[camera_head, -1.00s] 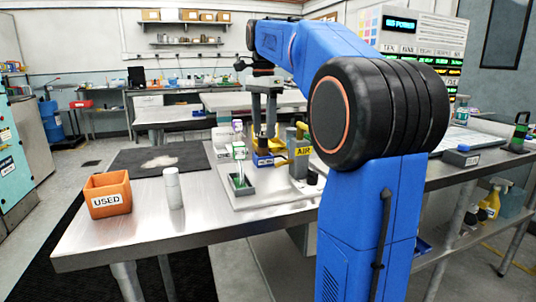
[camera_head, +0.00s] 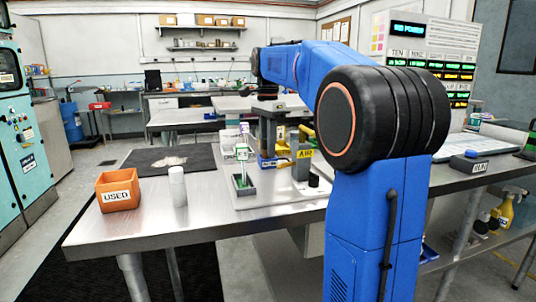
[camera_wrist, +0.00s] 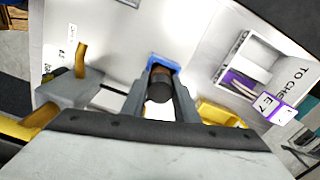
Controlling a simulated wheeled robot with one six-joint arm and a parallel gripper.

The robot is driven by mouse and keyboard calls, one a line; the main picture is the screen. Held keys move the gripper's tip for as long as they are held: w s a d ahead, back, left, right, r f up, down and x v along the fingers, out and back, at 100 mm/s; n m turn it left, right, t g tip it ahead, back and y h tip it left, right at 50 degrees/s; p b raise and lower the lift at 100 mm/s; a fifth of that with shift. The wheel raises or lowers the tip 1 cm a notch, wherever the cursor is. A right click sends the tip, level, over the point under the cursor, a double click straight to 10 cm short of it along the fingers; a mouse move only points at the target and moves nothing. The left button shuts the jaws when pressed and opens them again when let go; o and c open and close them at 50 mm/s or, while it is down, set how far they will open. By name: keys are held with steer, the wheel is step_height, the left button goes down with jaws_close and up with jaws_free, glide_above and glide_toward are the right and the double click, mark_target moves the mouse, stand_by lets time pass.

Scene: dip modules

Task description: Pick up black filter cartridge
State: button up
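In the wrist view, a dark cylinder (camera_wrist: 160,83), seemingly the black filter cartridge, shows between the far ends of my gripper's (camera_wrist: 160,92) fingers. A blue holder edge (camera_wrist: 164,61) shows just beyond it. The fingers lie close on both sides of the cylinder; I cannot tell whether they press on it. In the head view, my gripper (camera_head: 273,138) points down over the blue piece (camera_head: 267,163) on the pale board (camera_head: 244,197); the cartridge cannot be made out there.
A small holder with a green-and-white module (camera_head: 243,180) and a grey block marked AIR (camera_head: 302,165) stand close to my gripper. An orange USED bin (camera_head: 118,193) and a white cylinder (camera_head: 178,187) stand left. A purple-labelled white box (camera_wrist: 238,72) is at right in the wrist view.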

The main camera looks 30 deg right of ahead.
steer(key=shift+c, duration=1.2)
